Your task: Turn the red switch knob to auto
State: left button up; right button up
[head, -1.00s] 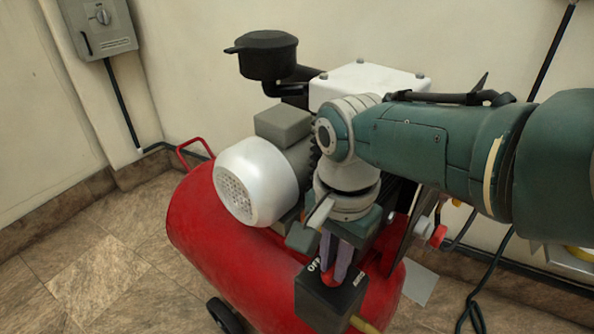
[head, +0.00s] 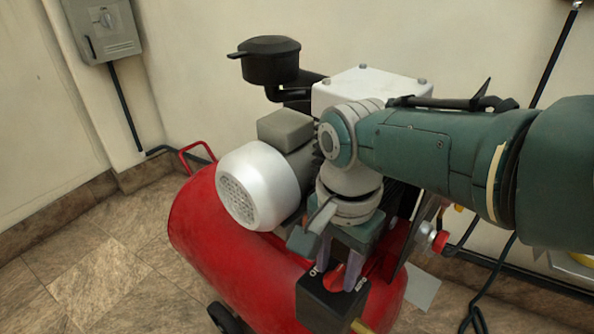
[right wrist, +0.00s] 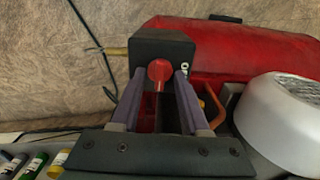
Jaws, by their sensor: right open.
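The red switch knob (head: 335,278) sits on top of a black switch box (head: 325,305) at the front end of the red tank. White lettering shows beside it, partly covered by my fingers; the knob's exact pointing is hard to tell. My right gripper (head: 339,272) points down over the box, open, with one finger on each side of the knob. In the right wrist view the red knob (right wrist: 160,72) lies between the spread finger tips (right wrist: 157,82), with a gap visible to each side. My left gripper is not in view.
The red compressor tank (head: 215,235) carries a silver motor (head: 260,185) and a white-topped block (head: 372,86) close to my right arm. A red round knob (head: 440,241) stands to the right. A grey wall box (head: 103,28) hangs at the back left.

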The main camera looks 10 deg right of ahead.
aim_at(335, 273)
notch_tip(335, 273, up, 10)
jog(key=p, duration=0.8)
jog(key=shift+p, duration=0.3)
